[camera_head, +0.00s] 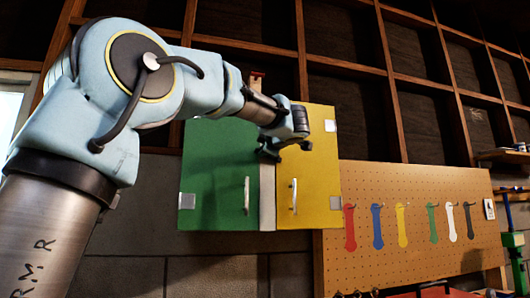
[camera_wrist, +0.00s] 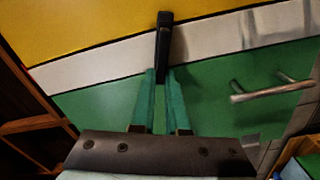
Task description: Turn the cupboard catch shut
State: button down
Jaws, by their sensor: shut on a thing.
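The cupboard has a green door (camera_head: 215,165) on the left and a yellow door (camera_head: 318,190) on the right. A pale strip (camera_head: 267,205) runs between them. In the wrist view the black catch (camera_wrist: 163,35) lies across the pale strip, its far end reaching the yellow door's edge. Its near end is between my gripper's teal fingers (camera_wrist: 160,76), on the green-door side. My gripper is shut on the catch. In the head view my gripper (camera_head: 268,152) is in front of the strip and hides the catch. Both doors look closed.
Silver handles stand out from the green door (camera_head: 247,195) and yellow door (camera_head: 293,197). A pegboard (camera_head: 420,250) with several coloured spanners hangs to the right. Wooden shelving (camera_head: 345,65) is behind and above. The space in front of the doors' lower parts looks clear.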

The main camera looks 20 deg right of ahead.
jog(key=shift+f+n+b, duration=0.3)
jog(key=shift+n+b, duration=0.1)
jog(key=shift+n, duration=0.55)
jog(key=shift+f+n+b, duration=0.25)
jog(key=shift+n+b, duration=0.15)
jog(key=shift+n, duration=0.55)
jog(key=c, duration=0.9)
grip_release()
jog(key=s+b, duration=0.1)
jog(key=s, duration=0.2)
jog(key=s+a+b, duration=0.1)
jog(key=s, duration=0.3)
jog(key=s+b, duration=0.1)
jog(key=s, duration=0.2)
jog(key=shift+s+a, duration=0.15)
jog(key=shift+s, duration=0.25)
